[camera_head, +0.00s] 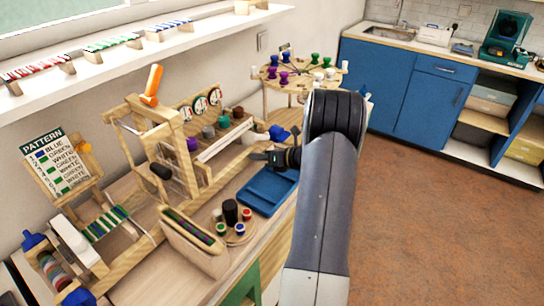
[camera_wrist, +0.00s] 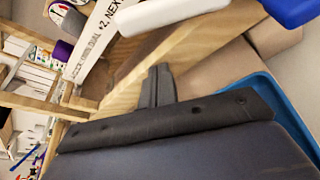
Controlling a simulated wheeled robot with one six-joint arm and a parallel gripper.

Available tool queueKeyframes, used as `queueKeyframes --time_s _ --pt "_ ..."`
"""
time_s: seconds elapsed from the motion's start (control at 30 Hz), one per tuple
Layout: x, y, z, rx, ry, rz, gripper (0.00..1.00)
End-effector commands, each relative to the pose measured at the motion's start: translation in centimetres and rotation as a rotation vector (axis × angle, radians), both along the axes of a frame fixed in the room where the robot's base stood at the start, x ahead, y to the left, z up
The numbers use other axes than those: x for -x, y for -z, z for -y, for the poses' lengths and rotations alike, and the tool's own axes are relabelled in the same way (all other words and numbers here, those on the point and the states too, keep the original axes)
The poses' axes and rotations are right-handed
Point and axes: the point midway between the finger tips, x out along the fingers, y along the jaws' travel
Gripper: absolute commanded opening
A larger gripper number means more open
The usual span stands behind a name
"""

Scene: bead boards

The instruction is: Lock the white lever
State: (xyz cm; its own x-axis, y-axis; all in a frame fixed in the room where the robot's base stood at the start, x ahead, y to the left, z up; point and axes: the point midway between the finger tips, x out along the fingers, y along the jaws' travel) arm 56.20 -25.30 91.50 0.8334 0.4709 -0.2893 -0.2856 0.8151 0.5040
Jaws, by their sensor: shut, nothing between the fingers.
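A short white bar (camera_wrist: 178,12), which looks like the white lever, lies at the top of the wrist view beside a wooden rail (camera_wrist: 190,45). In the head view a small white piece (camera_head: 252,137) shows at the right end of the wooden frame. I cannot tell whether the lever is locked. My gripper (camera_head: 266,157) is over the bench, just above the far-left edge of the blue tray (camera_head: 262,202). In the wrist view its dark fingers (camera_wrist: 156,72) are together and empty, below the white bar and apart from it in the picture.
A blue handle (camera_wrist: 290,10) sits right of the white bar; blue parts (camera_head: 279,132) show there too. A printed white strip (camera_wrist: 92,42) runs alongside the rail. Wooden frame (camera_head: 172,150), bead cups (camera_head: 231,213) and a round peg stand (camera_head: 290,82) surround the arm.

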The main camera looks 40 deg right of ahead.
Motion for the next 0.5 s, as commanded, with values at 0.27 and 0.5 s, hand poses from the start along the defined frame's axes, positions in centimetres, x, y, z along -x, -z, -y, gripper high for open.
queueKeyframes --time_s 0.27,0.5 --pt "-0.4 -3.1 1.8 0.005 0.004 0.005 0.00" --pt "-0.4 -3.3 1.9 0.003 0.005 0.004 0.00"
